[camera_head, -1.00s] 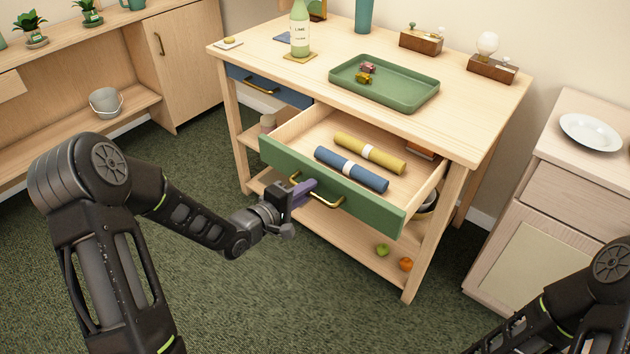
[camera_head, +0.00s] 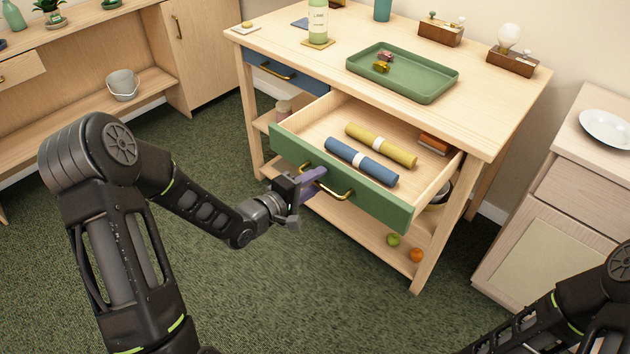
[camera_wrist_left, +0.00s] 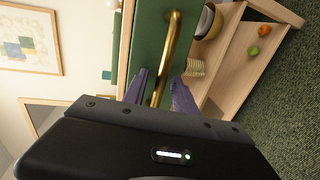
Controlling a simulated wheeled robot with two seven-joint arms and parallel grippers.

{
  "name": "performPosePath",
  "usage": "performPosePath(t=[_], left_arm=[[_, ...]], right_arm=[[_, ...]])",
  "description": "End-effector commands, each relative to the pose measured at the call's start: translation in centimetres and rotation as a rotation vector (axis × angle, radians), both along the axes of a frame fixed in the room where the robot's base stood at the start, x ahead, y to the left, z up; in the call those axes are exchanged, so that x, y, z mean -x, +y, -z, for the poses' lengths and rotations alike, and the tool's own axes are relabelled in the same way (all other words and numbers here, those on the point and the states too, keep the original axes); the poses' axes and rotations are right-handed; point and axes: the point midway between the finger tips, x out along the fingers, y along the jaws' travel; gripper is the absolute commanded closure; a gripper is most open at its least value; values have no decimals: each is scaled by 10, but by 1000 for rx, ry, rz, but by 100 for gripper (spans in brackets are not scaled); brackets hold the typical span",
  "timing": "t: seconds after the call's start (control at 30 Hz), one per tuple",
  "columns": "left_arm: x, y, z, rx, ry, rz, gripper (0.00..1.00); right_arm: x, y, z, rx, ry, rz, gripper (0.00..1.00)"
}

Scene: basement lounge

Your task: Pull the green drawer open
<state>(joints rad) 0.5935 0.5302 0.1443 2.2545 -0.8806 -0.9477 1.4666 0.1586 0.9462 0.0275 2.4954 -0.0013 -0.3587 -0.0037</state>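The green drawer (camera_head: 390,205) stands pulled well out of the wooden table, with its tray-like inside showing. A brass handle (camera_head: 342,194) is on its front and also shows in the left wrist view (camera_wrist_left: 172,40). My left gripper (camera_head: 316,181) is at the left part of this handle. Its purple fingers (camera_wrist_left: 161,84) lie on either side of the brass bar, and the drawer moves with them, so it looks shut on the handle; the contact is not clear. The hand of my right arm is out of view.
A blue roll (camera_head: 370,164) and a yellow roll (camera_head: 395,151) lie in the drawer. A closed blue drawer (camera_head: 272,70) is to its left. The tabletop holds a green tray (camera_head: 420,91) and a bottle. Carpet (camera_head: 250,300) in front is clear.

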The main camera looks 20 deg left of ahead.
Motion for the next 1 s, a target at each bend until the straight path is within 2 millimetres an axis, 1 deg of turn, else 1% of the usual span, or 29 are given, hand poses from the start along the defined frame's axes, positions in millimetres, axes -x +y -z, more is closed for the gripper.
performPosePath(t=[0.17, 0.27, 0.37, 0.6, 0.7, 0.8, 1.0], left_arm=[[2, 1, -1, 0, 0, -1, 67], [9, 5, -2, -2, 0, -3, 67], [21, 10, -6, -1, -1, -3, 67], [57, 24, -13, -2, 0, -3, 67], [67, 27, -16, -1, -1, -2, 67], [71, 28, -16, 0, 0, -1, 67], [71, 28, -16, 1, 0, 0, 67]], right_arm=[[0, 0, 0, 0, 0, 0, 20], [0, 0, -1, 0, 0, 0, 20], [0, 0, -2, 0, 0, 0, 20], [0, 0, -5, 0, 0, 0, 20], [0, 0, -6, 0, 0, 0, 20], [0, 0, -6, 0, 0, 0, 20], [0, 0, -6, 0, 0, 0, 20]])
